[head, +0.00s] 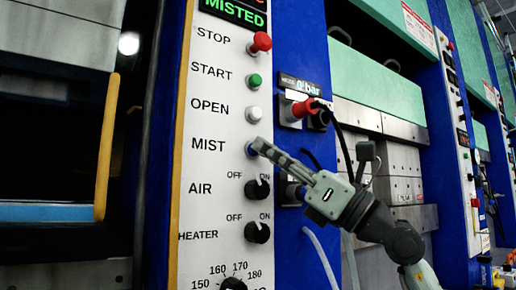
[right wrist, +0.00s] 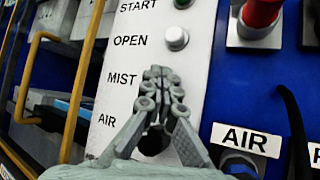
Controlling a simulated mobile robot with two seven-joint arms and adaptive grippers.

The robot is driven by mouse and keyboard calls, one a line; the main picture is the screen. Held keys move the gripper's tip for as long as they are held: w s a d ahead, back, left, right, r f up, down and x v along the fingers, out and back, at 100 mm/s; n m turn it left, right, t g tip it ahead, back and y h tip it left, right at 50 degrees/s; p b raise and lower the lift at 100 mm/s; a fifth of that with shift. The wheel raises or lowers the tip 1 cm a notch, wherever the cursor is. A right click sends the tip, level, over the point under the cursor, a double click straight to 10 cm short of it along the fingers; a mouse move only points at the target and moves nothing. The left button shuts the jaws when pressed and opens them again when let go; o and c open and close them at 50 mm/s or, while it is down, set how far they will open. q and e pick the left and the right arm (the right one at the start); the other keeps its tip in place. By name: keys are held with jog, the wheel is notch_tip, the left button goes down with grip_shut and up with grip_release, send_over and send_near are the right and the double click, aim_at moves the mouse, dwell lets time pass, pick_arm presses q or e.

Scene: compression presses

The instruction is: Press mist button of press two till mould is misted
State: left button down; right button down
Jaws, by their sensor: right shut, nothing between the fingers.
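The press control panel (head: 206,130) is white with labelled buttons and knobs. The mist button (head: 250,149), beside the MIST label, shows only partly behind my right gripper (head: 260,146). That gripper is shut and empty, its fingertips at the button; I cannot tell how far the button is pushed in. In the right wrist view the closed fingertips (right wrist: 158,74) lie right of the MIST label and hide the button. The display (head: 236,10) at the panel top reads MISTED in green. My left gripper is out of view.
Above are the red stop (head: 261,41), green start (head: 254,80) and white open (head: 254,113) buttons. The air knob (head: 258,189) and heater knob (head: 257,232) are below. A red-handled fitting (head: 303,108) and hoses are close on the right.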

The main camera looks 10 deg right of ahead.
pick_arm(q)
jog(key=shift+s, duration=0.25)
pick_arm(e)
jog(key=shift+s+d, duration=0.3)
jog(key=shift+s, duration=0.55)
jog(key=shift+s, duration=0.1)
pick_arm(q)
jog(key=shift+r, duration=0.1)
pick_arm(e)
jog(key=s, duration=0.1)
jog(key=s+d, duration=0.1)
jog(key=s, duration=0.2)
jog(key=shift+s+d, duration=0.3)
jog(key=shift+d, duration=0.05)
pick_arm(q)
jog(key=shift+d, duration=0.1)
